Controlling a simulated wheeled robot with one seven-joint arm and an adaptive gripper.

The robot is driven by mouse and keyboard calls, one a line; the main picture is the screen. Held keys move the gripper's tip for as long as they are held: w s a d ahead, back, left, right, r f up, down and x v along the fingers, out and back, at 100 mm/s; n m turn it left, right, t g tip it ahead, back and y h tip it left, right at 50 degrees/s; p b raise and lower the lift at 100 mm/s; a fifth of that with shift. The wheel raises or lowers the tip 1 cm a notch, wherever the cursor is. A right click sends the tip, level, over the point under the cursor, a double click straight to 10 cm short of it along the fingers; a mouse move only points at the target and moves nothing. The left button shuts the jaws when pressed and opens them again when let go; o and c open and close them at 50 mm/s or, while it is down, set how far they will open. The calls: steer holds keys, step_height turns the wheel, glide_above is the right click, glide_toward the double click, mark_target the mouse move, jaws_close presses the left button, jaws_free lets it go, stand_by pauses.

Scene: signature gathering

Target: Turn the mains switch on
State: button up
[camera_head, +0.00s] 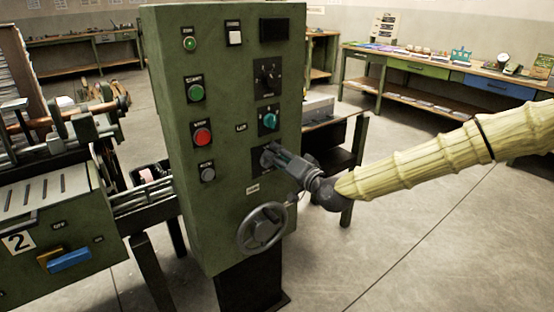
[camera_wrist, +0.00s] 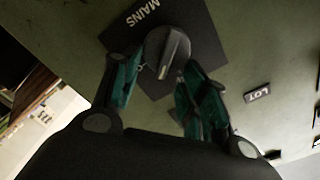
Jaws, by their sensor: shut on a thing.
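The mains switch is a round grey knob (camera_wrist: 168,56) on a black plate marked MAINS (camera_wrist: 200,25) in the wrist view. Its raised bar slants in that view, and I cannot tell whether it stands at on or off. In the head view, the switch's black plate (camera_head: 257,168) is low on the right of the green control cabinet (camera_head: 225,130), with its knob largely hidden by my gripper. My gripper (camera_wrist: 160,76) has its teal fingers on either side of the knob and is shut on it. The gripper (camera_head: 275,158) reaches it from the right in the head view.
A teal knob (camera_head: 269,120) and a black dial (camera_head: 267,77) sit above the switch. A handwheel (camera_head: 262,229) stands out just below. Coloured push buttons line the cabinet's left side. A dark bench (camera_head: 325,140) stands behind on the right; the floor in front is clear.

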steer(key=shift+w+d+f+m+b, duration=0.1)
steer(key=shift+f+m+b, duration=0.35)
steer(key=shift+m, duration=0.85)
steer(key=shift+w+d+f+m+b, duration=0.1)
steer(key=shift+m+b, duration=0.6)
steer(key=shift+m, duration=0.6)
steer(key=shift+d+f+m+b, duration=0.1)
steer(key=shift+f+m+b, duration=0.35)
steer(key=shift+m, duration=0.85)
steer(key=shift+r, duration=0.15)
steer(key=o, duration=1)
steer(key=v, duration=1.2)
